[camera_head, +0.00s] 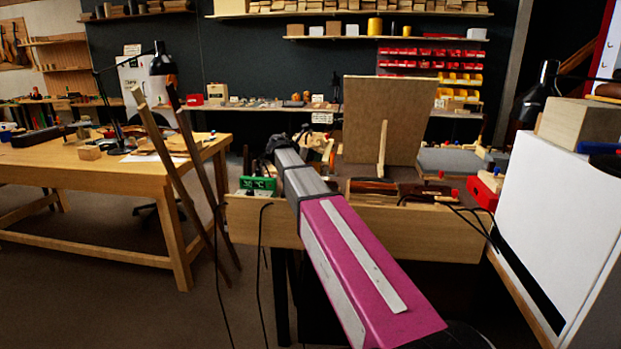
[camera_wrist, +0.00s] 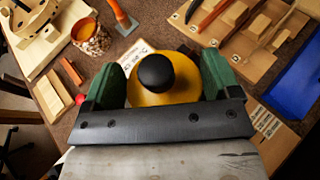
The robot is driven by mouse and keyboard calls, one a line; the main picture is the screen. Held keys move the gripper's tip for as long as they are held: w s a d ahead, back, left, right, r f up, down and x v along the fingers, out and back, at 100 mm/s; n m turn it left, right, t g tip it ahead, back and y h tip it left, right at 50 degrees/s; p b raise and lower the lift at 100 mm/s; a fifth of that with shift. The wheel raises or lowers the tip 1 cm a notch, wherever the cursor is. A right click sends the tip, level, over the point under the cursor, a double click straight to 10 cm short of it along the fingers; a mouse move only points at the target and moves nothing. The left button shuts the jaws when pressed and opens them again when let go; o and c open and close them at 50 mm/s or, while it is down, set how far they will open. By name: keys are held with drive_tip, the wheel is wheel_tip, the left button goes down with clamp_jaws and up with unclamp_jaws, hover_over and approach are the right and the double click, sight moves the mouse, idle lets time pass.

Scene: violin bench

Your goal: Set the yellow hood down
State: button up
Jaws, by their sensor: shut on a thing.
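The yellow hood (camera_wrist: 181,79) is a round yellow piece with a black knob (camera_wrist: 156,72) on top, seen from above in the wrist view. My gripper (camera_wrist: 165,84) has its two green fingers on either side of the hood and is shut on it. The hood is over a brown bench top (camera_wrist: 133,44). I cannot tell whether its underside touches the surface. In the head view my arm hides the hood and the gripper.
A wooden tool rack (camera_wrist: 226,58) is at upper right, with a blue tray (camera_wrist: 297,82) beyond. Wooden blocks (camera_wrist: 53,93) lie left. A tall board (camera_head: 385,115) stands on the bench.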

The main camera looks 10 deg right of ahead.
drive_tip(key=shift+f, duration=3.6)
drive_tip(key=shift+f, duration=0.1)
drive_tip(key=o, duration=0.8)
drive_tip(key=shift+o, duration=0.2)
drive_tip(key=v, duration=1.2)
